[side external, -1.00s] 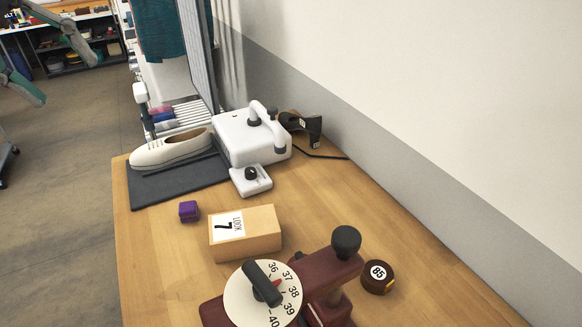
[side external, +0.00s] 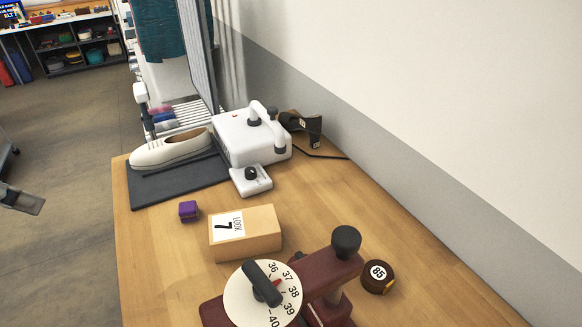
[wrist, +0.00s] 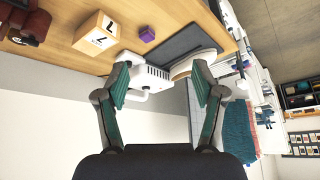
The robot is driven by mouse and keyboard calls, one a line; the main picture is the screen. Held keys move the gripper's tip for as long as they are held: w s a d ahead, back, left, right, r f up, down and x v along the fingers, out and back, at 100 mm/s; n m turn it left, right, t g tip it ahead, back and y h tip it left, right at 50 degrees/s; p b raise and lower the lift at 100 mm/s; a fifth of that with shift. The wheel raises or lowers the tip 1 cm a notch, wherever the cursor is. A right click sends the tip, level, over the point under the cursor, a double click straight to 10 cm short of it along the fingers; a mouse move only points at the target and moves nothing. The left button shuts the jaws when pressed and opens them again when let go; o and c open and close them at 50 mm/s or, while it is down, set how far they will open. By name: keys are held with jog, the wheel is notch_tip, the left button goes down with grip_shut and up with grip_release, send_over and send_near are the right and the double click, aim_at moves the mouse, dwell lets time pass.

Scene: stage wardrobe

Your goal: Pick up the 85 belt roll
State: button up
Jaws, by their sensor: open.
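The 85 belt roll (side external: 378,277) is a small dark brown roll with a white "85" label on top. In the side view it lies on the wooden table at the lower right, just right of the dark red device with the size dial (side external: 263,293). My gripper (wrist: 162,80) is open and empty in the wrist view, high above the table and well away from the roll. In the side view only a grey piece of my arm shows at the far left edge.
A "LOOK 7" box (side external: 244,233), a purple box (side external: 189,211), a white machine (side external: 240,140) and a shoe (side external: 170,150) on a dark mat (side external: 150,190) stand further back. A wall runs along the table's right side. Bare table surrounds the roll's right and far sides.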

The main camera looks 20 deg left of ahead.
jog(key=shift+o, duration=0.2)
jog(key=o, duration=0.5)
jog(key=shift+c, duration=0.2)
